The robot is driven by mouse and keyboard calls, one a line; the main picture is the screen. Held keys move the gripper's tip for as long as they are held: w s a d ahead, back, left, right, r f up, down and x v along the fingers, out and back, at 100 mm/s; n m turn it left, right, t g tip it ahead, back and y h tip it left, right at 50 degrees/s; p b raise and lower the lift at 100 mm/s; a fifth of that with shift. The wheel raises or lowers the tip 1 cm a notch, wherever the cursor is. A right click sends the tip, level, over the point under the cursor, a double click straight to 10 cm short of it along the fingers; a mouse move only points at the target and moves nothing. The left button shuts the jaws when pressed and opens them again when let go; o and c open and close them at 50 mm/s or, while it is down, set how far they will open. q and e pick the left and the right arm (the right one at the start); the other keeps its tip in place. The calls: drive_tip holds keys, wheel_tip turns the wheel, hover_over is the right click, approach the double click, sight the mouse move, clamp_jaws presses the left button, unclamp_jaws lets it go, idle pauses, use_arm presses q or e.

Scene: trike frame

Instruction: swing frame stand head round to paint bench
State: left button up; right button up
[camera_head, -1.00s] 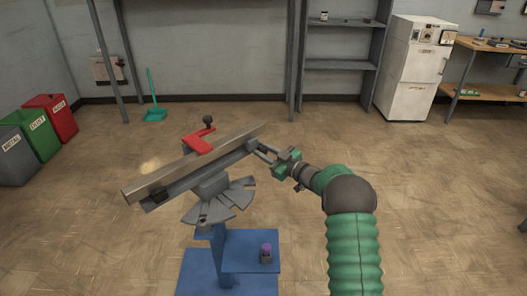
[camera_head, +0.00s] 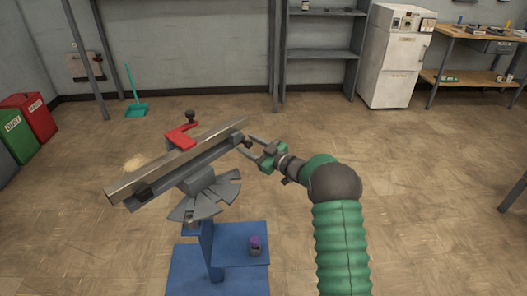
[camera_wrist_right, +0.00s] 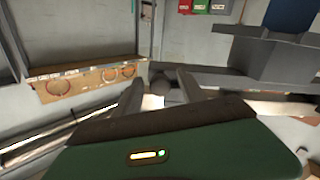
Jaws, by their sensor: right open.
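The frame stand (camera_head: 210,240) is blue and stands upright in the middle of the head view. Its grey head (camera_head: 200,182) has a fan-shaped slotted plate (camera_head: 205,203) below and carries a long metal bar (camera_head: 175,162), tilted up to the right. My left gripper is not in view.
A wooden bench (camera_head: 465,78) with tools stands at the back right, beside a white cabinet (camera_head: 393,60) and grey shelves (camera_head: 320,53). Red (camera_head: 37,113) and green bins stand at the left. A teal dustpan (camera_head: 137,110) is by the back wall. Floor around the stand is clear.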

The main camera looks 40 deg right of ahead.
drive_tip(key=s+d+p, duration=0.3)
drive_tip(key=s+p, duration=0.1)
drive_tip(key=s, duration=1.1)
drive_tip(key=shift+s, duration=0.3)
